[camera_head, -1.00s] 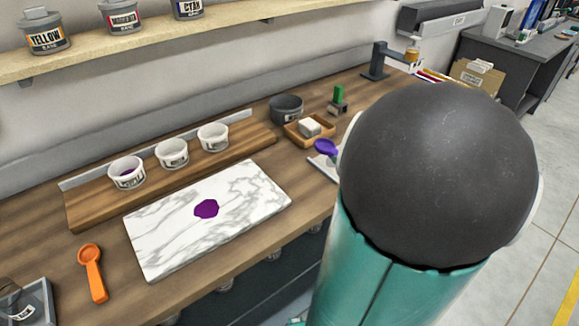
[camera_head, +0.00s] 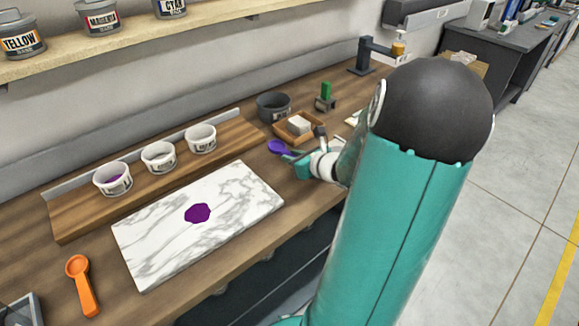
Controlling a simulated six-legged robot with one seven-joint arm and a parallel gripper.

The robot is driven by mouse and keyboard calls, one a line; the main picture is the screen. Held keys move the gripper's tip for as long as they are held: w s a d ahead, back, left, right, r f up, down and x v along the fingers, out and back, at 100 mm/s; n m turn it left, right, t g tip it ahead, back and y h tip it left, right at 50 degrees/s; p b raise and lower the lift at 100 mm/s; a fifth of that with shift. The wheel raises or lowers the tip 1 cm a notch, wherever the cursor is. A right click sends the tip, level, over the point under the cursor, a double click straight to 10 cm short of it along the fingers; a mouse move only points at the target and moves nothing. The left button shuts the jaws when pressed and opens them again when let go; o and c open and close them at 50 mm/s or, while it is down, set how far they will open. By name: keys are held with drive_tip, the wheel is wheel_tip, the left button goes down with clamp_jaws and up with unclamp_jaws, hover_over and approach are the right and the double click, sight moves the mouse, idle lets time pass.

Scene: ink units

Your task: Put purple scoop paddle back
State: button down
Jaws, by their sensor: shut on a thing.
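The purple scoop paddle (camera_head: 277,146) shows its bowl to the right of the marble slab, near the wooden tray. My gripper (camera_head: 298,160) is shut on it at the handle side. The handle is mostly hidden by the gripper. I cannot tell how far the scoop is above the worktop. The white rest seen earlier under the scoop is hidden behind my gripper and arm.
A marble slab (camera_head: 160,245) with a purple ink patch (camera_head: 197,213) lies left. White cups (camera_head: 113,181) stand on a wooden board (camera_head: 75,215) behind it. An orange scoop (camera_head: 82,285) lies front left. A wooden tray (camera_head: 280,131) with a white block and a dark pot (camera_head: 272,107) stand behind the scoop.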

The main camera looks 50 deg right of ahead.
sight(290, 173)
drive_tip(key=shift+w+f, duration=0.5)
drive_tip(key=shift+f, duration=0.1)
drive_tip(key=shift+w+f, duration=0.15)
drive_tip(key=shift+f, duration=0.75)
drive_tip(key=shift+w+f, duration=0.1)
drive_tip(key=shift+f, duration=0.75)
drive_tip(key=shift+f, duration=0.1)
drive_tip(key=c, duration=1.2)
unclamp_jaws()
drive_tip(key=shift+c, duration=0.2)
drive_tip(key=v, duration=1.2)
